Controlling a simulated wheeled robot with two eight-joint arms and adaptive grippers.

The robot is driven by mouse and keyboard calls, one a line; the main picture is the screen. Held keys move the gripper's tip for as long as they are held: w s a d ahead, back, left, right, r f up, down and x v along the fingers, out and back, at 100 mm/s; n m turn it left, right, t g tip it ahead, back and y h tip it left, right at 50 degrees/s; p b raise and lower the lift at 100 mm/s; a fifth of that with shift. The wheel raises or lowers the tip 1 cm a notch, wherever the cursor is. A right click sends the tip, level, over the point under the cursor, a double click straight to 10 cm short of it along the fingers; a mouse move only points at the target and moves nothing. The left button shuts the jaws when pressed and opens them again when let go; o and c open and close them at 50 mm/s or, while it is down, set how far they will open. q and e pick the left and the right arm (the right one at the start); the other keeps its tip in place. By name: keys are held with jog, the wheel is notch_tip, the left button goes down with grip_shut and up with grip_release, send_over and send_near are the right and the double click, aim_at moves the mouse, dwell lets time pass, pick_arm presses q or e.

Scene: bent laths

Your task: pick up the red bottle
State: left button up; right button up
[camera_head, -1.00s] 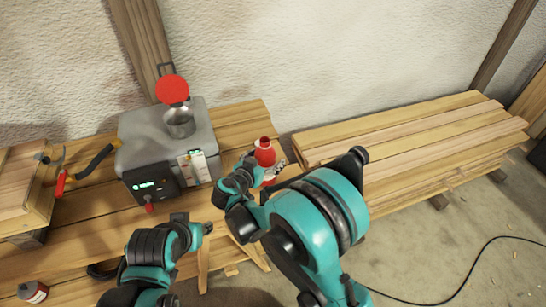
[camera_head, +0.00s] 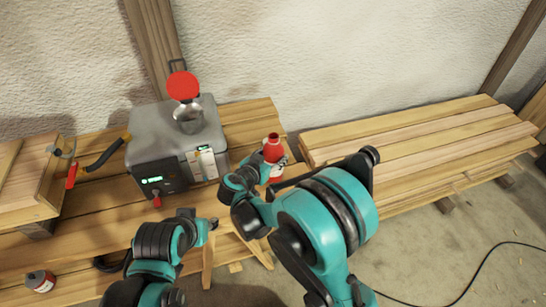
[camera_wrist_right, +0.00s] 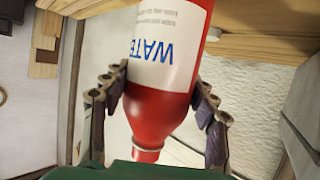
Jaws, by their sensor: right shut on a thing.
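The red bottle (camera_head: 274,148), with a white label, is at the right end of the wooden bench in the head view. In the right wrist view the bottle (camera_wrist_right: 162,112) appears neck down, its label reading "WATE" upside down. My right gripper (camera_wrist_right: 160,98) has a finger on each side of it and is shut on it. In the head view the right gripper (camera_head: 272,172) is partly hidden by its own wrist. I cannot tell whether the bottle touches the bench. My left gripper (camera_head: 211,224) is low in the head view, apart from the bottle; its jaws are unclear.
A grey machine (camera_head: 150,152) with a green display stands left of the bottle, bearing a metal cup (camera_head: 189,124) and a red disc (camera_head: 183,86). Stacked planks (camera_head: 420,140) lie to the right.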

aim_at(272, 150)
jog(key=shift+r+p, duration=0.4)
jog(key=shift+r, duration=0.4)
jog(key=shift+s+d+r+p, duration=0.15)
jog(key=shift+r+p, duration=0.2)
jog(key=shift+r, duration=0.3)
jog(key=shift+s+d+r+p, duration=0.1)
jog(key=shift+r+p, duration=0.2)
jog(key=shift+r, duration=0.3)
jog(key=s+d+r+p, duration=0.3)
jog(key=s+d+r, duration=0.3)
jog(key=s+d, duration=0.1)
jog(key=shift+s+r+p, duration=0.15)
jog(key=shift+s+p, duration=0.25)
jog(key=shift+s, duration=0.15)
jog(key=shift+d, duration=0.15)
jog(key=shift+d, duration=0.1)
